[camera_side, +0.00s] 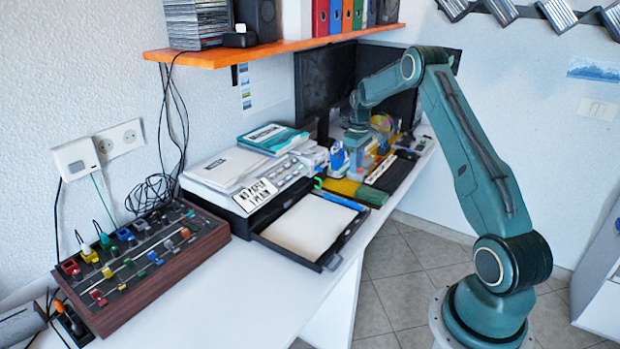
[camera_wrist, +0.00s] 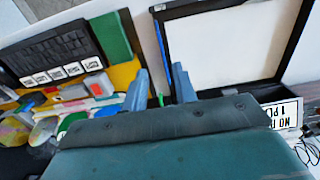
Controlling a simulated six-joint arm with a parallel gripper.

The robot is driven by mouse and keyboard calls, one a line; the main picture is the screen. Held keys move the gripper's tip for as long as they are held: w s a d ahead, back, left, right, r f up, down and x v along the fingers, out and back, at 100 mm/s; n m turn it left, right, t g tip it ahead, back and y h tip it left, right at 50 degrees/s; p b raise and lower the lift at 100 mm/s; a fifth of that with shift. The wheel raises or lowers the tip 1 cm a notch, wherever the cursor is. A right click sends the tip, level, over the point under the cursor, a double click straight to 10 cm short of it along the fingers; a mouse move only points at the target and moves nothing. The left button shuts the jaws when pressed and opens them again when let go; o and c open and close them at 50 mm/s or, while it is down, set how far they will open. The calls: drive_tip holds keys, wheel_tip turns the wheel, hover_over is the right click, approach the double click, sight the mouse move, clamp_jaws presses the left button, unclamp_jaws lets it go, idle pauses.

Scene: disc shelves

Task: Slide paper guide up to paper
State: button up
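A stack of white paper (camera_side: 308,226) lies in the black pull-out tray (camera_side: 329,262) of the printer; the paper also shows in the wrist view (camera_wrist: 225,45). A thin blue strip (camera_side: 341,201), which looks like the paper guide, runs along the tray's far side, with a narrow dark gap between it and the paper. It also shows in the wrist view (camera_wrist: 164,42). A small green tab (camera_wrist: 160,99) is near its end. My gripper (camera_wrist: 160,83) is open, its two fingers on either side of the green tab in the picture. Whether they touch it is unclear.
The printer (camera_side: 233,178) carries a "NO PAPER" sign (camera_side: 256,195). Beyond the tray, a yellow item (camera_side: 340,186), a green block (camera_side: 371,195) and a black keyboard (camera_side: 391,173) crowd the table. An orange shelf (camera_side: 275,47) hangs above. A mixer box (camera_side: 140,262) stands front left.

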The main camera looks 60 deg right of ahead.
drive_tip(key=shift+f, duration=0.1)
approach(342, 201)
drive_tip(key=s+f, duration=0.1)
drive_tip(key=f, duration=0.1)
drive_tip(key=s+f, duration=0.1)
drive_tip(key=f, duration=0.2)
drive_tip(key=s+f, duration=0.2)
drive_tip(key=shift+d+f, duration=0.15)
drive_tip(key=shift+f, duration=0.05)
clamp_jaws()
